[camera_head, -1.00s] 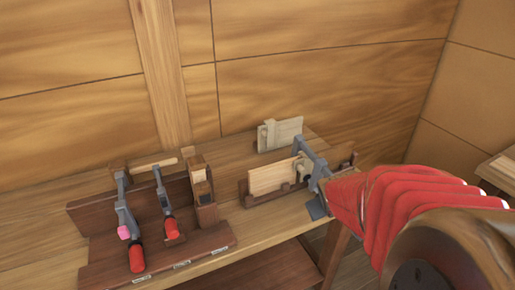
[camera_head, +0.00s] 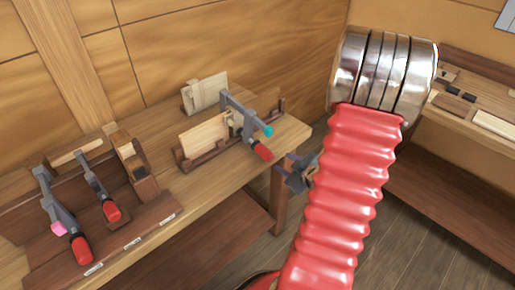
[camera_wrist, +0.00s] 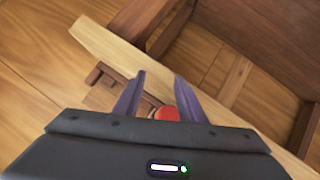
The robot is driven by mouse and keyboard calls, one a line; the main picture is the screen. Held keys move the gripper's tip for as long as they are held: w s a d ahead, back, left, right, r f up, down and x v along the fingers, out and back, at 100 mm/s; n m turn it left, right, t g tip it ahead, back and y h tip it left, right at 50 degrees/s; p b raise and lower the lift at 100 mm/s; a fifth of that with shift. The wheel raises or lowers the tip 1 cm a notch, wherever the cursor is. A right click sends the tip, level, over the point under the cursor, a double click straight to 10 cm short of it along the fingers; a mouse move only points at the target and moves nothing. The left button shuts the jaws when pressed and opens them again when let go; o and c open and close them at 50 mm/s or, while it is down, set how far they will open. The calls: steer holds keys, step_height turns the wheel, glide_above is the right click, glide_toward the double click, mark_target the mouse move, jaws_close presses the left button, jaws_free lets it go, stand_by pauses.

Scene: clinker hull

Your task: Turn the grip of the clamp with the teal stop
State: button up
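The clamp with the teal stop (camera_head: 265,131) has a grey bar (camera_head: 240,108) and a red grip (camera_head: 263,152) that points out past the bench's front edge. It is set on a light board (camera_head: 203,134) in a dark wooden holder. My gripper (camera_head: 297,172) is just right of and below the red grip, apart from it in the head view. In the wrist view my gripper (camera_wrist: 160,88) is open, with its two fingers spread. The red grip (camera_wrist: 166,113) shows between them, near their bases, partly hidden by the gripper body. I cannot tell its depth there.
Two more red-gripped clamps stand on a rack at left, one with a pink stop (camera_head: 58,229), the other without a visible stop (camera_head: 111,210). A pale board (camera_head: 205,92) stands behind. Another bench (camera_head: 480,118) is at right. Open floor (camera_head: 420,215) lies between the benches.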

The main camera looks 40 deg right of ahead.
mark_target(258, 148)
steer(key=s+a+r+n+t+y, duration=0.1)
steer(key=s+a+r+t+y, duration=0.1)
steer(key=t, duration=0.4)
steer(key=shift+s+a+r+t+y, duration=0.3)
steer(key=shift+s+a+r, duration=0.2)
steer(key=shift+s+a, duration=0.6)
steer(key=shift+w+a, duration=0.15)
steer(key=shift+w, duration=0.05)
steer(key=shift+w+d, duration=0.2)
steer(key=shift+w, duration=6.65)
steer(key=shift+c, duration=0.6)
steer(key=c, duration=0.6)
